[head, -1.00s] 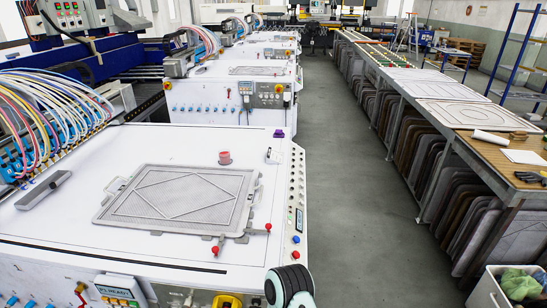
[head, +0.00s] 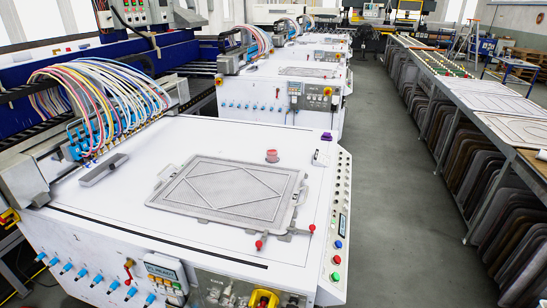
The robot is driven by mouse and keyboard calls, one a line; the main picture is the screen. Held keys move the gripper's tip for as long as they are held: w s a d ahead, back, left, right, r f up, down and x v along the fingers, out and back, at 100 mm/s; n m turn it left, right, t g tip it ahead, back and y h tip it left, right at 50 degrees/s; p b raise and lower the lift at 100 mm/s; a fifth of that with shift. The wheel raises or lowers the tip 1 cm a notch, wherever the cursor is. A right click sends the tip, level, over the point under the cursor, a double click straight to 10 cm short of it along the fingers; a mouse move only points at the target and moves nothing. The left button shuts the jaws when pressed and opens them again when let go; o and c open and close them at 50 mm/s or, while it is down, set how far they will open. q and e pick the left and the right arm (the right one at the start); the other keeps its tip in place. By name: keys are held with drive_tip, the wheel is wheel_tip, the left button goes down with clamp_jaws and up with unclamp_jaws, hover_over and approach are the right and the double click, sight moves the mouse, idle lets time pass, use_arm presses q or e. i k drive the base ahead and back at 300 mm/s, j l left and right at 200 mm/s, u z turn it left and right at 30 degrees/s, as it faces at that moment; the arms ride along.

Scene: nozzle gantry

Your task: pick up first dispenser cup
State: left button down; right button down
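A small red-pink cup (head: 272,156) stands upright on the white machine top, behind the grey framed plate (head: 228,190). It may be a dispenser cup; its contents are too small to tell. A row of blue nozzle fittings (head: 90,142) with coloured hoses (head: 98,88) is at the left back of the machine. Neither of my grippers shows in the head view.
The white machine table (head: 130,210) has a long grey bar (head: 103,170) at left and two red-knobbed clamps (head: 260,245) in front of the plate. Its button panel (head: 340,225) lines the right edge. A clear grey aisle (head: 395,180) separates it from the racks at right.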

sight(272, 154)
drive_tip(key=u, duration=0.8)
drive_tip(key=k+l+u, duration=0.1)
drive_tip(key=l+u, duration=0.2)
drive_tip(key=l, duration=0.15)
drive_tip(key=k+l+u, duration=0.15)
drive_tip(key=l+u, duration=0.5)
drive_tip(key=u, duration=0.15)
drive_tip(key=k+l+u, duration=0.15)
drive_tip(key=u, duration=0.3)
drive_tip(key=k+l+u, duration=0.2)
drive_tip(key=u, duration=0.2)
drive_tip(key=k+l+u, duration=0.15)
drive_tip(key=l+u, duration=0.15)
drive_tip(key=u, duration=0.15)
drive_tip(key=k+l+u, duration=0.1)
drive_tip(key=u, duration=0.35)
drive_tip(key=k+u, duration=0.3)
drive_tip(key=u, duration=0.15)
drive_tip(key=k+l+u, duration=0.15)
drive_tip(key=k+u, duration=0.7)
drive_tip(key=u, duration=0.15)
drive_tip(key=k+u, duration=0.1)
drive_tip(key=k, duration=0.95)
drive_tip(key=k+z, duration=0.45)
drive_tip(key=k+l+z, duration=0.15)
drive_tip(key=k+z, duration=0.25)
drive_tip(key=k, duration=0.1)
